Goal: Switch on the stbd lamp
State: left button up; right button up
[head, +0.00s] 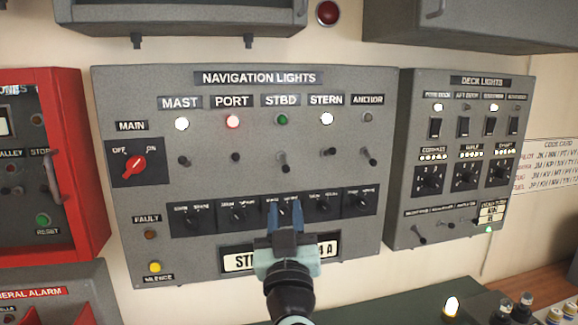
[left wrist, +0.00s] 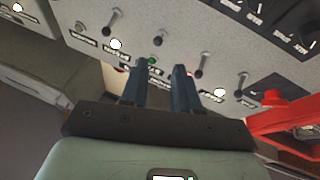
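The grey navigation lights panel (head: 215,100) faces me in the head view. Its STBD lamp (head: 282,119) is dark green and looks unlit. The STBD toggle (head: 283,162) is below it, its lever pointing down. My left gripper (head: 285,210) is in front of the panel, below the STBD toggle, with its two blue fingers apart and nothing between them. In the left wrist view the picture is turned over; the green STBD lamp (left wrist: 152,61) shows between the fingertips, and a toggle (left wrist: 160,38) stands just above it. My right gripper is not in view.
The MAST (head: 181,123), PORT (head: 232,121) and STERN (head: 327,118) lamps are lit; the ANCHOR lamp (head: 368,117) is dark. Neighbouring toggles flank the STBD one closely. A row of small knobs (head: 238,213) lies beneath. A red box (head: 85,130) stands left, the deck lights panel (head: 455,130) right.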

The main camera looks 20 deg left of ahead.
aim_at(285, 172)
pick_arm(q)
jog(key=p+x, duration=0.2)
jog(key=x, duration=0.4)
jog(key=p+x, duration=0.2)
jog(key=x, duration=0.4)
jog(key=shift+d+r, duration=0.2)
jog(key=shift+w+a+p, duration=0.25)
jog(key=shift+w+p, duration=0.1)
jog(key=shift+w, duration=0.1)
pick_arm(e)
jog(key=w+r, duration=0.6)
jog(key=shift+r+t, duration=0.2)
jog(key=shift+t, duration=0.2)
pick_arm(q)
jog(key=shift+s, duration=0.15)
grip_shut()
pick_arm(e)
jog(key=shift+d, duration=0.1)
